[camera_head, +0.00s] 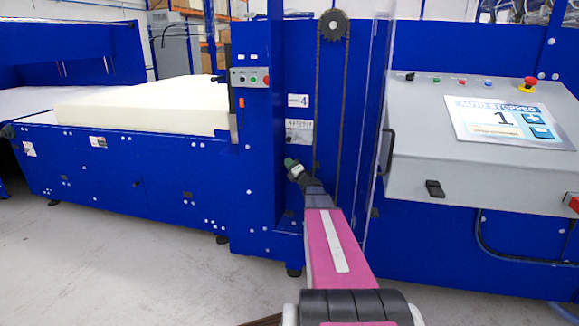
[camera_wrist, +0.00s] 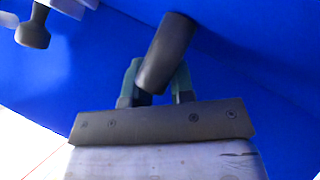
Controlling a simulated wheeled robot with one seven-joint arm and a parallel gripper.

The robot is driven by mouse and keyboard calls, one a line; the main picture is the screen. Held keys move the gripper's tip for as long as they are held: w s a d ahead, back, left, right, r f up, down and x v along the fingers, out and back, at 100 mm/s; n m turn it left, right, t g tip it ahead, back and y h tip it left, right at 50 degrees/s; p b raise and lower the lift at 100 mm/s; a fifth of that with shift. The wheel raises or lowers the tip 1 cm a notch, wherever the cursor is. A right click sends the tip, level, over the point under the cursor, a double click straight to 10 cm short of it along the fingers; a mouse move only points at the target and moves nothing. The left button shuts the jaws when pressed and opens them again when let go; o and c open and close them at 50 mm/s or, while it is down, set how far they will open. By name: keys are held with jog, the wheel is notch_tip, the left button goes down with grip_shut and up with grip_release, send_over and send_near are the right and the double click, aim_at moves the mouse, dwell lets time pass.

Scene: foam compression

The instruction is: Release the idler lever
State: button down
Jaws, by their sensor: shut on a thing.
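The idler lever (camera_wrist: 167,50) is a dark cylindrical handle sticking out from the blue machine in the wrist view. My gripper (camera_wrist: 158,84) has its two green fingers on either side of the handle and is shut on it. In the head view the gripper (camera_head: 298,176) is at the blue column, low beside the chain. The lever (camera_head: 290,163) shows there only as a small dark end. The fingers and arm hide most of it.
A white foam block (camera_head: 140,107) lies on the bed at left. Grey floor (camera_head: 120,260) is clear in front.

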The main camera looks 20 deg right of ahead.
jog(key=c, duration=1.2)
grip_release()
jog(key=shift+w+d+r, duration=0.1)
jog(key=shift+d+r, duration=0.05)
jog(key=shift+d, duration=0.1)
jog(key=shift+s, duration=0.4)
jog(key=v, duration=1)
jog(key=shift+s, duration=0.1)
